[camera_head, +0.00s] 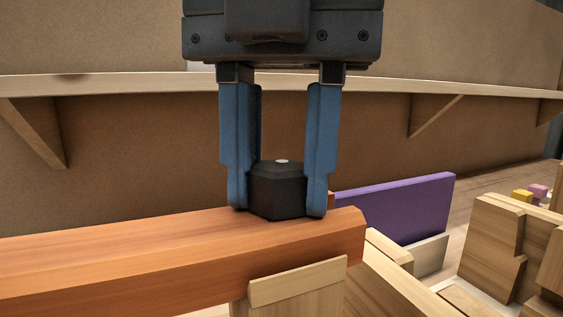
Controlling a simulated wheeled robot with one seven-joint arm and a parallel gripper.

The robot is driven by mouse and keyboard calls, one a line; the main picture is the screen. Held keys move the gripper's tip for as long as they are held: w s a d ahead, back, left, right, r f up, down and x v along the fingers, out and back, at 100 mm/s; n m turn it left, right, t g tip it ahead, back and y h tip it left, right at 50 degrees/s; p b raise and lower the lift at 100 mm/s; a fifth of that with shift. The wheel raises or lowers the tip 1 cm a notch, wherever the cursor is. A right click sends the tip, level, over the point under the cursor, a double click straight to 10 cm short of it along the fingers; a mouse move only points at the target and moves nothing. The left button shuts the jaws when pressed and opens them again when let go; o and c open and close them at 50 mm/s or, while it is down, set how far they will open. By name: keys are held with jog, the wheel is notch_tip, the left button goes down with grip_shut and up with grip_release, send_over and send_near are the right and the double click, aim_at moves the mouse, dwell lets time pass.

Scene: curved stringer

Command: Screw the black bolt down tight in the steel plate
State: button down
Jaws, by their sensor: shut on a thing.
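The black bolt (279,190) shows as a thick, dark, faceted head with a small pale spot on top. It sits upright on the top face of a reddish-brown wooden beam (130,255), near the beam's right end. My gripper (276,205) points straight down, with one blue finger on each side of the head, shut on it. The fingertips reach down close to the beam's top. The bolt's shank is hidden. I cannot make out a steel plate; the bolt's foot appears to meet wood.
A pale wooden block (298,283) stands against the beam's front. A purple board (396,222) stands behind its right end. Notched wooden blocks (490,250) are at the right. A bracketed shelf (100,87) runs along the brown wall behind my gripper.

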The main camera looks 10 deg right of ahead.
jog(key=shift+s+d, duration=0.25)
